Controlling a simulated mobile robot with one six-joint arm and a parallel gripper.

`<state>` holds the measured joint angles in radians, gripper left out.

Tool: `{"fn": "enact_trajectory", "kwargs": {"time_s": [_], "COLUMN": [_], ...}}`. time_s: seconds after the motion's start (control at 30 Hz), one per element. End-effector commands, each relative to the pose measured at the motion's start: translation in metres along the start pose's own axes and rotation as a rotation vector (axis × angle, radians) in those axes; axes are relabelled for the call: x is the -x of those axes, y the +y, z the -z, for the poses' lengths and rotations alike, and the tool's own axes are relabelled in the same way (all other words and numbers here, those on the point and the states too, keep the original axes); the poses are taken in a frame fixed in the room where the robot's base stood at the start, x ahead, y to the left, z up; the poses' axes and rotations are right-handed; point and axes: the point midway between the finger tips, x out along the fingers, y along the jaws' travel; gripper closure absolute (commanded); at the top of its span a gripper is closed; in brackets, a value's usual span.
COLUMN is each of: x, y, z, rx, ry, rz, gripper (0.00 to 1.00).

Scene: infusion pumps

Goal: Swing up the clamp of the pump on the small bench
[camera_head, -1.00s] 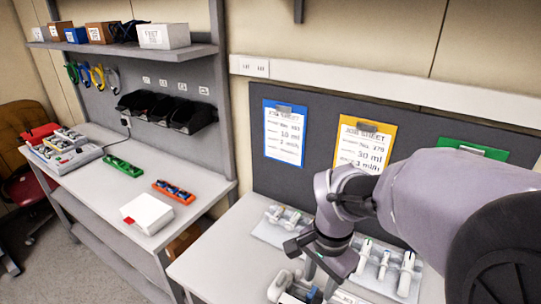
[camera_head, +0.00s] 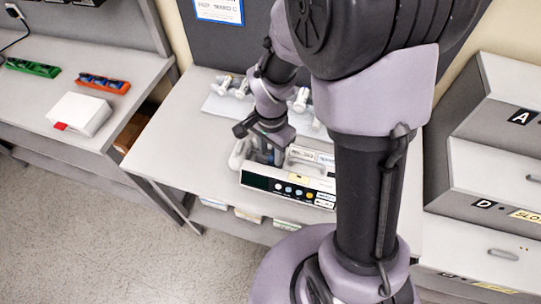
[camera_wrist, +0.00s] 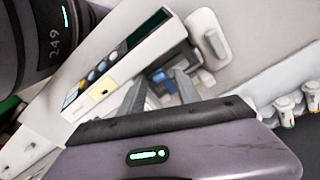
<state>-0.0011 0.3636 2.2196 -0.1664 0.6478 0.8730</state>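The pump (camera_head: 262,181) lies on the small bench (camera_head: 172,150), a white box with a dark display and a row of coloured buttons along its front. It also shows in the wrist view (camera_wrist: 80,102). My gripper (camera_head: 268,158) points down at the back left part of the pump. In the wrist view my gripper (camera_wrist: 162,82) has its two fingers apart, with a small blue part (camera_wrist: 160,77) of the pump showing between them. A pale rounded piece (camera_wrist: 208,38) stands beside a dark grey block there. I cannot tell whether the fingers touch anything.
A pale tray (camera_head: 214,104) with white fittings lies behind the pump. A longer bench at left holds a white box (camera_head: 80,114), an orange tray (camera_head: 103,83) and a green tray (camera_head: 32,67). Grey drawer units (camera_head: 500,185) stand at right. The small bench's left part is clear.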

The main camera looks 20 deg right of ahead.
Motion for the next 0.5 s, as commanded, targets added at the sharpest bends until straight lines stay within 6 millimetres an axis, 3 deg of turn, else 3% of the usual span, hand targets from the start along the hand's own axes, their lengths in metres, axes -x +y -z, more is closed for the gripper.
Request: {"fn": "enact_trajectory", "kwargs": {"time_s": [0.13, 0.43, 0.5], "x": [-0.0144, -0.0165, -0.0164], "y": [0.0002, 0.0000, 0.0000], "z": [0.0000, 0.0000, 0.0000], "rx": [0.000, -0.001, -0.001], "ry": [0.000, 0.000, 0.000], "rz": [-0.001, 0.000, 0.000], "gripper": [0.60, 0.60, 0.70]}}
